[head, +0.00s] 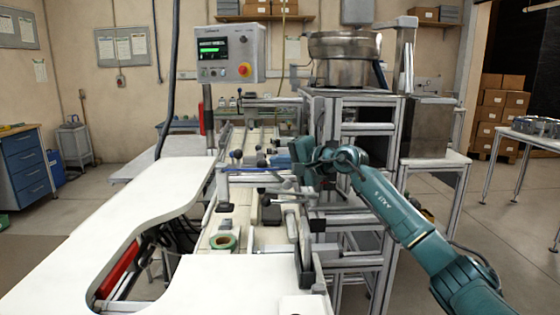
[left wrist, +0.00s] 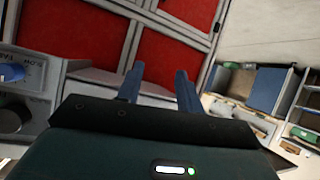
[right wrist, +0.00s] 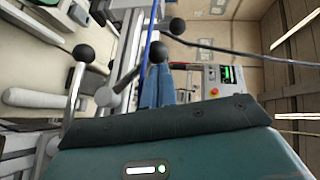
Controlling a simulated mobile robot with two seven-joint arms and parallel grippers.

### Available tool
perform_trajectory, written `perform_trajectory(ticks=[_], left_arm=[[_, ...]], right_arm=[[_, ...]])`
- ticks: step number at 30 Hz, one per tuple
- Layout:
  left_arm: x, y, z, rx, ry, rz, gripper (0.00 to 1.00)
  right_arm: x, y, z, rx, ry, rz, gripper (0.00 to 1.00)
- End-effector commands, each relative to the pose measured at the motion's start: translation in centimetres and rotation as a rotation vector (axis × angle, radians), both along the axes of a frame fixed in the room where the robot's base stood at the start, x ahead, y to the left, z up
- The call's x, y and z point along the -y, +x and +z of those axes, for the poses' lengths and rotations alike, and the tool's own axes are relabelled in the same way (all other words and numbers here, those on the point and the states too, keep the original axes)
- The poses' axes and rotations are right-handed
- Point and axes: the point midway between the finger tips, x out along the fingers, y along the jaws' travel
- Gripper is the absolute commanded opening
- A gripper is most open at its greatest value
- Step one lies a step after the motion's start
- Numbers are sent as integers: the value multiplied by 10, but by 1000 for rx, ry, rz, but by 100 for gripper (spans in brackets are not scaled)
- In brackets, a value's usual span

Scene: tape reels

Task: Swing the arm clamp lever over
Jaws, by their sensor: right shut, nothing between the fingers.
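My right gripper (head: 284,162) reaches over the machine line from the right with its blue fingers pointing left. In the right wrist view its fingers (right wrist: 160,88) are together with nothing between them. A lever with a black ball knob (right wrist: 158,52) shows just beyond the fingertips; I cannot tell if they touch. Another ball-knobbed lever (right wrist: 76,85) stands to the left with a bright metal rod. I cannot tell which is the arm clamp lever. My left gripper shows only in the left wrist view, with its fingers (left wrist: 158,85) apart and empty.
A white curved table (head: 150,205) fills the front left. A green reel (head: 223,241) lies on the line near its front end. A control panel (head: 225,53) stands behind, and a metal bowl feeder (head: 343,62) on a frame stands behind right.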

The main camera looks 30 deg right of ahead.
Motion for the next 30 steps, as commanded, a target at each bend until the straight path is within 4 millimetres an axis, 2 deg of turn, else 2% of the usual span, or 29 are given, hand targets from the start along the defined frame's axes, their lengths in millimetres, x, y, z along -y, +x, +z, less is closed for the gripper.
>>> perform_trajectory(ticks=[19, 26, 30], left_arm=[[-4, 0, 17, 5, 30, -4, 36], [-6, -2, 33, 0, 67, -16, 36], [-12, -6, 29, -32, 82, -10, 36]], right_arm=[[-6, 4, 1, -62, -101, 0, 0], [-14, 9, 0, -142, -234, 0, 0], [-21, 13, -6, -203, -332, 0, 0]])
